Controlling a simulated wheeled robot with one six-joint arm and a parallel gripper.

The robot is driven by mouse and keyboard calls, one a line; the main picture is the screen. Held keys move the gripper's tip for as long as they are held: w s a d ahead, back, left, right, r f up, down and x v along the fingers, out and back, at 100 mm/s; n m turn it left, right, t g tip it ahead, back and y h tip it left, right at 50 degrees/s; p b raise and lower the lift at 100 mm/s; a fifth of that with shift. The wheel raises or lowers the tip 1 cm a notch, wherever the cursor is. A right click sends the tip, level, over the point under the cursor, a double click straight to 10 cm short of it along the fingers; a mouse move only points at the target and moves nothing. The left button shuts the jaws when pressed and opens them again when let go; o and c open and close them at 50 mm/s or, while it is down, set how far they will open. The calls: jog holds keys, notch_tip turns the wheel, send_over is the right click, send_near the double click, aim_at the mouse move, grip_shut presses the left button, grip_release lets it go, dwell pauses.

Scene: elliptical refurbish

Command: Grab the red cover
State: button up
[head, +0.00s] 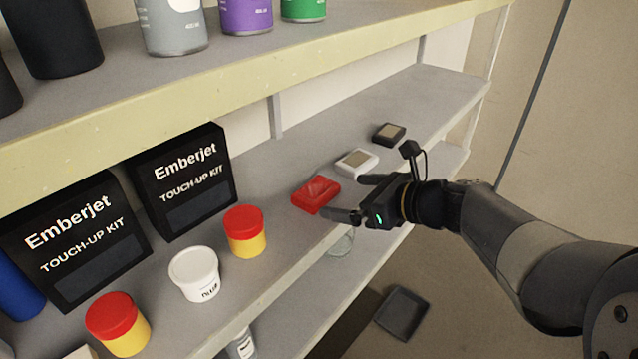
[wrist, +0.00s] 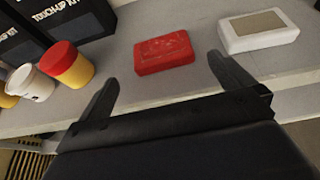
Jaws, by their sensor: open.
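The red cover (head: 316,194) is a small flat red block lying on the middle shelf near its front edge. In the wrist view the red cover (wrist: 164,53) lies ahead of the fingers, between their lines and apart from both. My gripper (head: 352,197) is open and empty at the shelf's front edge, just right of the red cover. In the wrist view my gripper (wrist: 160,82) shows its two dark fingers spread wide, with the right finger near the white block.
A white block (head: 357,163) and a black block (head: 389,134) lie farther along the shelf. Yellow tubs with red lids (head: 245,232), a white tub (head: 195,274) and black Emberjet boxes (head: 183,183) stand to the left. An upper shelf (head: 250,70) holds several cans. A grey tray (head: 402,313) lies below.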

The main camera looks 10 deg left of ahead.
aim_at(316, 189)
jog(key=x, duration=0.3)
jog(key=shift+w+a+f, duration=0.15)
jog(key=shift+a+f, duration=0.05)
jog(key=shift+a, duration=0.15)
jog(key=shift+r+p+x, duration=0.15)
jog(key=shift+p+x, duration=0.2)
jog(key=shift+x, duration=1)
jog(key=shift+r+p+x, duration=0.1)
jog(key=shift+p+x, duration=0.25)
jog(key=shift+x, duration=1.05)
jog(key=shift+w, duration=0.15)
jog(key=shift+c, duration=0.4)
jog(key=c, duration=0.9)
